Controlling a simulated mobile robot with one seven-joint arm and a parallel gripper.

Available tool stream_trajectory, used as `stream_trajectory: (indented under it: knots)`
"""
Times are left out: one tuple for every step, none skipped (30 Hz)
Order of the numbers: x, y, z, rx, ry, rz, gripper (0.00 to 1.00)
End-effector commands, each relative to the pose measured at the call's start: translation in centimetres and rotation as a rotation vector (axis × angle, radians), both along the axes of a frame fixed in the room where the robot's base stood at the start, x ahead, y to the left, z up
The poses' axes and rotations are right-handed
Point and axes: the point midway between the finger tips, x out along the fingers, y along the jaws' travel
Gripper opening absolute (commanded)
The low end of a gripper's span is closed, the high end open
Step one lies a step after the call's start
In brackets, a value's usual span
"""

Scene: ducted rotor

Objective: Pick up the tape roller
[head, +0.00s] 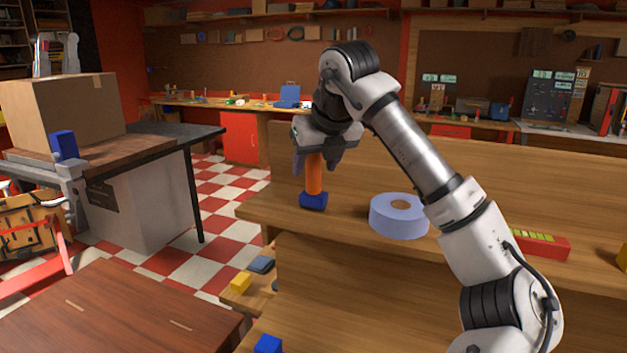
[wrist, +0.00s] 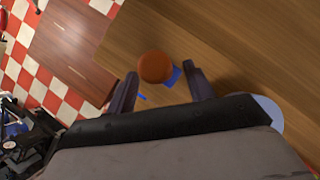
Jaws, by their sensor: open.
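An upright orange handle on a blue base, which I take to be the tape roller (head: 314,178), stands near the left end of the wooden bench top. My gripper (head: 317,166) is over it, pointing down, with its fingers spread around the top of the handle. In the wrist view the round orange top of the tape roller (wrist: 155,66) shows between and slightly beyond the fingertips of my gripper (wrist: 161,86), with a gap on each side. Part of the blue base shows beside it. The upper end of the handle is hidden by my gripper in the head view.
A lavender ring (head: 398,216) lies on the bench top (head: 345,222) to the right, partly behind my arm. A red tray (head: 540,245) is further right. A cardboard box (head: 65,110) sits on a table at left. Bench surface around the tape roller is clear.

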Motion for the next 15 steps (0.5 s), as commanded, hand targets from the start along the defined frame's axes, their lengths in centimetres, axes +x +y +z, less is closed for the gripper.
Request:
stream_trajectory:
  knots:
    - [0.3, 0.1, -0.2, 0.003, 0.003, 0.003, 0.53]
    - [0.5, 0.1, -0.5, 0.003, 0.002, 0.002, 0.53]
    - [0.8, 0.2, -1.1, 0.003, 0.002, 0.001, 0.53]
    - [0.9, 0.3, -1.4, 0.002, 0.003, 0.002, 0.53]
    - [1.1, 0.4, -1.7, 0.002, 0.003, 0.002, 0.53]
    - [1.3, 0.4, -2.1, 0.001, 0.003, 0.0, 0.53]
    - [1.4, 0.5, -2.3, 0.002, 0.002, 0.0, 0.53]
    - [1.4, 0.5, -2.4, 0.0, 0.001, 0.001, 0.53]
    - [1.5, 0.5, -2.5, 0.0, 0.001, 0.001, 0.53]
    - [1.5, 0.5, -2.6, 0.001, 0.0, 0.001, 0.53]
    - [1.5, 0.5, -2.6, 0.001, 0.0, 0.001, 0.53]
    - [1.5, 0.5, -2.6, 0.0, 0.0, 0.0, 0.53]
    - [1.5, 0.5, -2.7, 0.0, 0.0, 0.0, 0.53]
    - [1.5, 0.5, -2.6, 0.0, 0.0, 0.0, 0.53]
    - [1.5, 0.5, -2.6, 0.0, 0.0, 0.0, 0.53]
